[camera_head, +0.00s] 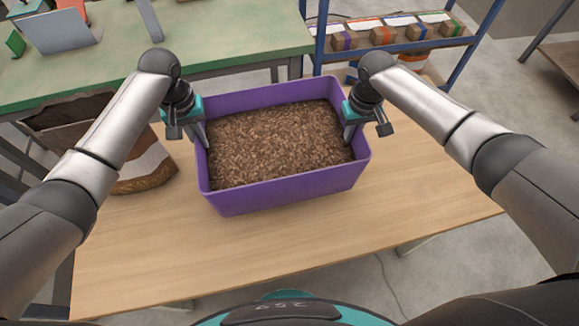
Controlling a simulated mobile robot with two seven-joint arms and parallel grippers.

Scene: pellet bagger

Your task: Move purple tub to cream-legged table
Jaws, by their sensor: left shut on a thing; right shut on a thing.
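The purple tub (285,190), filled with brown pellets, is in the middle of the head view, over a wooden-topped table (150,260). My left gripper (201,138) is shut on the tub's left wall. My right gripper (351,126) is shut on the tub's right wall. The tub looks level. I cannot tell whether its base touches the tabletop or hangs just above it. The table's legs are mostly hidden, so their colour cannot be told.
An open brown sack (140,170) stands at the left edge of the table. A green-topped bench (220,45) lies behind. A blue-framed shelf (400,45) with several small boxes stands at the back right. The tabletop in front and right is clear.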

